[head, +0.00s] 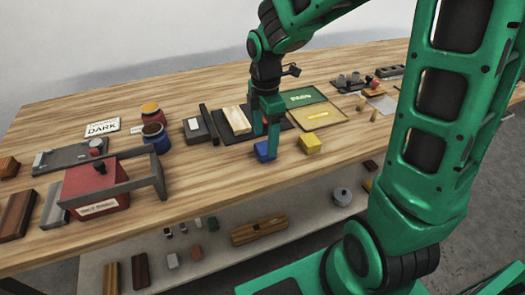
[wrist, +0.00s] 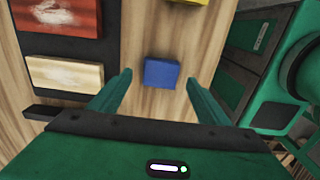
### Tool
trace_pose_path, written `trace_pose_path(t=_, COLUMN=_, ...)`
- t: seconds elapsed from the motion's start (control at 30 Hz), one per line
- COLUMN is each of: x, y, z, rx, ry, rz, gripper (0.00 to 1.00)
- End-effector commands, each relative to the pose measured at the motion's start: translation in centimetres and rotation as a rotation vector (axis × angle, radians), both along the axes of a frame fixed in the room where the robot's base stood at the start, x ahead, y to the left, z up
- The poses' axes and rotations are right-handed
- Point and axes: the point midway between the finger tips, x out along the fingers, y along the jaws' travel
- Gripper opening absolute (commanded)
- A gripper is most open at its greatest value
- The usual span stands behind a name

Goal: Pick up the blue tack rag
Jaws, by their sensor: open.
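The blue tack rag (head: 262,153) looks like a small folded square block on the wooden table near its front edge. My gripper (head: 266,143) is open, pointing down over the rag, and one finger covers part of it in the head view. In the wrist view the whole top of the rag (wrist: 161,74) shows between the two spread fingertips of my gripper (wrist: 157,78), with a gap on each side. Nothing is held. I cannot tell how high the fingertips are above the table.
A yellow block (head: 310,144) sits just right of the rag. A dark board with a pale wood panel (head: 235,120) and a green-lidded tray (head: 305,115) lie behind. A red box (head: 97,184) and jars stand left. The table between the red box and rag is clear.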

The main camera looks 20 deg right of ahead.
Motion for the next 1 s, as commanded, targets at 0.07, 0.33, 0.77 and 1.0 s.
trace_pose_path(t=0.07, x=-0.1, y=0.0, z=-1.2, rx=0.0, ry=0.003, rz=-0.001, gripper=0.7)
trace_pose_path(t=0.33, x=0.0, y=0.0, z=-3.0, rx=0.0, ry=0.0, rz=-0.001, gripper=0.7)
trace_pose_path(t=0.77, x=0.0, y=0.0, z=-3.0, rx=-0.001, ry=-0.001, rz=-0.001, gripper=0.26)
trace_pose_path(t=1.0, x=0.0, y=0.0, z=-2.9, rx=-0.001, ry=-0.001, rz=-0.001, gripper=0.26)
